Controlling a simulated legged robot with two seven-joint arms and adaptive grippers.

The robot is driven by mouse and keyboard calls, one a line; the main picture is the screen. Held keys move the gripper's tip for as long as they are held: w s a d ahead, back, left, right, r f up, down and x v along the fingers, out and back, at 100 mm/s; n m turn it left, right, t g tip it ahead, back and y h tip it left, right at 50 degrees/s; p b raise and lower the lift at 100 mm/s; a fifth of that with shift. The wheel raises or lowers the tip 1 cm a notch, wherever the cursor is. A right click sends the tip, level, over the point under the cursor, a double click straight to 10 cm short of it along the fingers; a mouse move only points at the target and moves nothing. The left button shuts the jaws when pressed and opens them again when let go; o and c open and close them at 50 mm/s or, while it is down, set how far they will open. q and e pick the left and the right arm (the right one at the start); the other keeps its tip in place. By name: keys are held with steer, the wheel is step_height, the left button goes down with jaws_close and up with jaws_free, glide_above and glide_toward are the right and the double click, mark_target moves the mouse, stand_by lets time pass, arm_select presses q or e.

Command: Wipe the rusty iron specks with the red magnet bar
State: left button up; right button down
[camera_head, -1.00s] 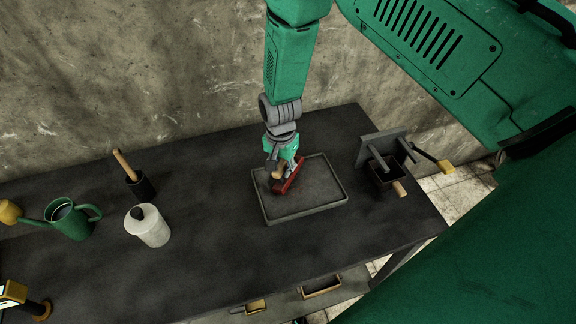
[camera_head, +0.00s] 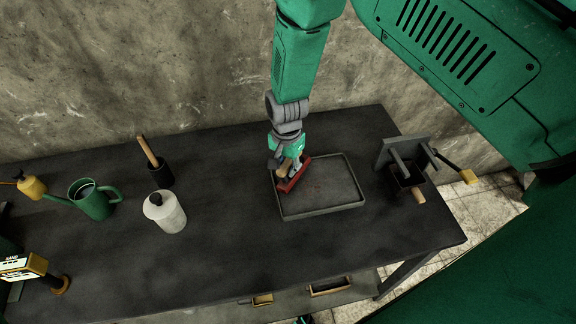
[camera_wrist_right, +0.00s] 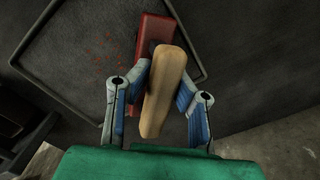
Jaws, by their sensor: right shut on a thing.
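The red magnet bar (camera_head: 294,174) has a tan wooden handle (camera_wrist_right: 165,88). My right gripper (camera_head: 284,163) is shut on that handle, its blue-padded fingers (camera_wrist_right: 160,100) on either side of it in the right wrist view. The bar (camera_wrist_right: 151,33) is over the left part of a shallow grey tray (camera_head: 337,207); I cannot tell whether it touches the tray floor. Small rusty specks (camera_wrist_right: 98,56) lie on the tray floor, beside the bar in the right wrist view. They are very faint in the head view (camera_head: 317,187). My left gripper is not in view.
A dark boxy fixture (camera_head: 404,170) with a handle stands right of the tray. A white jar (camera_head: 165,213), a dark cup holding a wooden-handled tool (camera_head: 160,172) and a green watering can (camera_head: 92,201) stand to the left. Bare tabletop (camera_head: 225,225) lies between jar and tray.

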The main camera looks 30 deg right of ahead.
steer(key=r+p, duration=0.3)
steer(key=r, duration=0.2)
steer(key=shift+a, duration=0.2)
steer(key=shift+d+r+p, duration=0.1)
steer(key=shift+r+p, duration=0.35)
steer(key=shift+p, duration=0.05)
steer(key=shift+d+f, duration=0.1)
steer(key=shift+r+p, duration=0.55)
steer(key=shift+r, duration=0.2)
steer(key=shift+r+p, duration=0.4)
steer(key=shift+r, duration=0.45)
steer(key=shift+f, duration=0.1)
